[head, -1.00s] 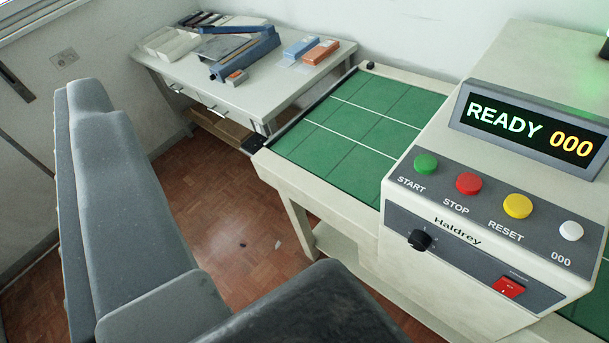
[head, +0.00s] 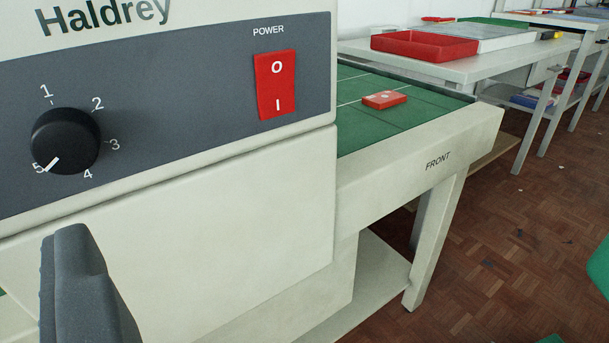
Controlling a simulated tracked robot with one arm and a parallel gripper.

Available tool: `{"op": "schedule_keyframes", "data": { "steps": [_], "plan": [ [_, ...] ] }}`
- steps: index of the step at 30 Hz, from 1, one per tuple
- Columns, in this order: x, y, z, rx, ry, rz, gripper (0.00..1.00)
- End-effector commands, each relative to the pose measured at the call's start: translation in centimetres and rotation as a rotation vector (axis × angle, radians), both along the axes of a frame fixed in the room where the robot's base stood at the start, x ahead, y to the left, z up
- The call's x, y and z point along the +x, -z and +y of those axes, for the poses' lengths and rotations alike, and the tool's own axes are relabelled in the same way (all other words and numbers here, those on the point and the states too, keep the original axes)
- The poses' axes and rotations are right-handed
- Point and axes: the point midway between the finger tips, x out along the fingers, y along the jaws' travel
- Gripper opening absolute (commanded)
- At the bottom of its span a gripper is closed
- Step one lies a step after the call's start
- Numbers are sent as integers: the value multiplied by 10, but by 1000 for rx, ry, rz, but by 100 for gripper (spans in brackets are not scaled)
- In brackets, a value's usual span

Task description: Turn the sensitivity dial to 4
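The sensitivity dial (head: 65,141) is a round black knob on the dark grey front panel (head: 190,120) at the left of the head view. The numbers 1 to 5 run around it. Its white pointer mark aims to the lower left, at the 5. A grey part of my gripper (head: 82,285) stands upright at the lower left, below the dial in the picture and apart from it. Only this one part shows, with no second finger clearly visible, so I cannot tell how far the gripper is open. No object shows at its visible tip.
A red power switch (head: 276,85) sits right of the dial on the same panel. A red and white box (head: 385,99) lies on the green-topped table beyond. A red tray (head: 424,45) stands on a bench behind. Open wood floor (head: 510,250) is at the right.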

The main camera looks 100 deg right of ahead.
Motion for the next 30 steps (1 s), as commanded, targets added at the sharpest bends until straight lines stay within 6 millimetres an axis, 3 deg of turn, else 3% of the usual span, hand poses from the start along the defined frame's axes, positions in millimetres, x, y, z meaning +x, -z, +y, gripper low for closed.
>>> {"op": "schedule_keyframes", "data": {
  "steps": [3,8,30],
  "plan": [
    [-15,17,-2,-34,61,44,57],
    [-18,21,-11,-44,82,57,57],
    [19,22,-111,-43,80,56,57]
  ]
}}
